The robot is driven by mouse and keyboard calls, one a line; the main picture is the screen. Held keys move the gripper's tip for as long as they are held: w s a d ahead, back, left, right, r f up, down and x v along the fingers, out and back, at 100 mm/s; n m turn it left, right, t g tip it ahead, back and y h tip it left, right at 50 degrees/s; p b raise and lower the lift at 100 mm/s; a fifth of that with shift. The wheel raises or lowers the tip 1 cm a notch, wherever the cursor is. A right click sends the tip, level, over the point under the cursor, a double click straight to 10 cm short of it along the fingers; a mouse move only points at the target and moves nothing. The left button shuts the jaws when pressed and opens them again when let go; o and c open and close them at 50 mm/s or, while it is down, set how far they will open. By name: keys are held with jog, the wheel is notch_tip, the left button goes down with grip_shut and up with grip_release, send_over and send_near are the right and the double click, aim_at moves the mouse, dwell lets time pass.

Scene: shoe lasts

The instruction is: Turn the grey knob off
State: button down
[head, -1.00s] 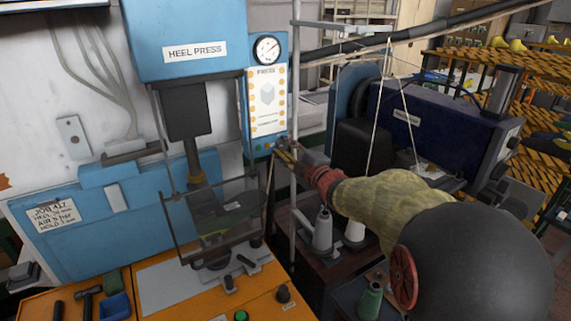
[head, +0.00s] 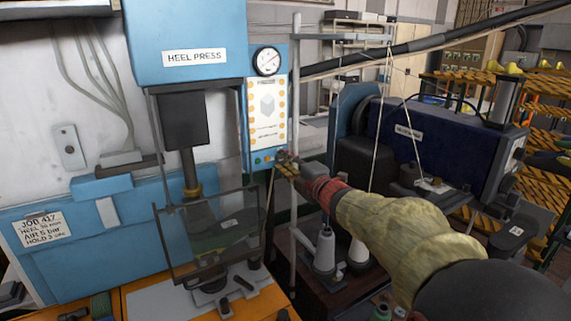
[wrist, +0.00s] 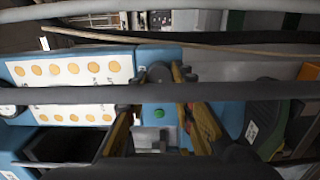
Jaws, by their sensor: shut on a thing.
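The grey knob (wrist: 158,72) is on the lower edge of the blue heel press control panel (head: 252,88), to the right of small coloured buttons. In the head view, my gripper (head: 284,164) reaches in from the right and touches the panel's lower right corner, largely covering the knob. In the wrist view, my gripper's yellow-brown fingers (wrist: 161,80) stand on both sides of the knob and are shut on it. A green button (wrist: 158,113) shows between the fingers. The knob's exact pointer angle is too small to tell.
A pressure gauge (head: 267,60) sits above the panel. The heel press (head: 185,40) with its clear guard stands to the left. A thin upright post (head: 296,90) stands close beside my gripper. A dark blue machine (head: 440,140) and thread cones (head: 325,248) are to the right.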

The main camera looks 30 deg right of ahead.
jog(key=c, duration=1.6)
grip_release()
jog(key=shift+o, duration=0.5)
jog(key=s, duration=1.2)
jog(key=shift+d, duration=0.15)
